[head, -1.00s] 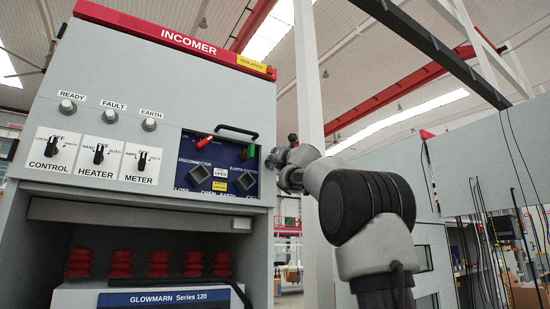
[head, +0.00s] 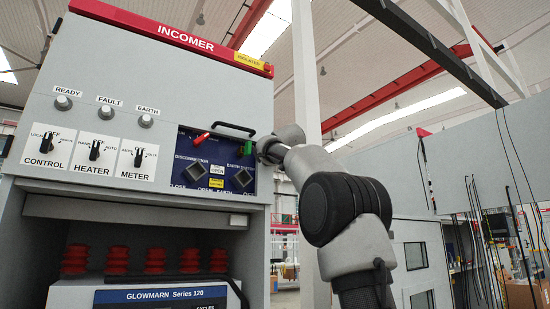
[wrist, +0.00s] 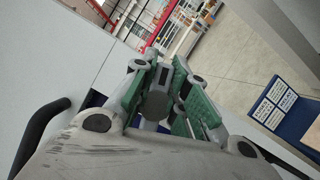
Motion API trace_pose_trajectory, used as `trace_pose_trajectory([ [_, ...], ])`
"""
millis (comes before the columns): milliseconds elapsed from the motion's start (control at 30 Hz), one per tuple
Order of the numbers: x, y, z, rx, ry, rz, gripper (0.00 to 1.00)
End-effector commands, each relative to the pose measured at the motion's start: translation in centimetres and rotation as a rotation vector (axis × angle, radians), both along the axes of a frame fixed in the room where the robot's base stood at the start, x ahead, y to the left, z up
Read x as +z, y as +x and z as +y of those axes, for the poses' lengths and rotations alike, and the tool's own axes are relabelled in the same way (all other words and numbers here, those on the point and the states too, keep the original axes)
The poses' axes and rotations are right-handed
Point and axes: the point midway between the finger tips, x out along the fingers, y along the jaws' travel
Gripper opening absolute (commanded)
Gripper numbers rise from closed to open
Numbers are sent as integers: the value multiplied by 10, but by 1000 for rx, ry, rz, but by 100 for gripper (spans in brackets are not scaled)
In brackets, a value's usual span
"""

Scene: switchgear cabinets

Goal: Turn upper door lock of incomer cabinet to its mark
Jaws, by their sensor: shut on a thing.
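The incomer cabinet (head: 170,65) stands at the left of the head view, with a red top strip. My gripper (wrist: 165,92) has green pads and is closed around a dark grey, blunt-ended part (wrist: 157,104) in the wrist view. I cannot tell for certain that this part is the upper door lock, and no lock mark is readable. In the head view my arm's end is at the right edge of the cabinet, beside the blue switch recess (head: 212,178), and its fingers are hidden.
A black curved handle (wrist: 38,132) lies left of the gripper, and a blue panel with white labels (wrist: 275,106) lies right. Three rotary switches, including METER (head: 138,156), are on the cabinet front. A pale column (head: 307,70) stands behind my arm. Floor shows beyond the gripper.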

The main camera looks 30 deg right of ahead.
Motion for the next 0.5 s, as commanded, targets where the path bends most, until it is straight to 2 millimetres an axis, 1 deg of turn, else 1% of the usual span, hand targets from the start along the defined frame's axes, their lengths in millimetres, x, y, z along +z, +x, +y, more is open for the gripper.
trace_pose_trajectory([
  [200, -3, 0, 0, 0, 154, 4, 0],
  [500, -6, 0, -1, -1, 277, 10, 0],
])
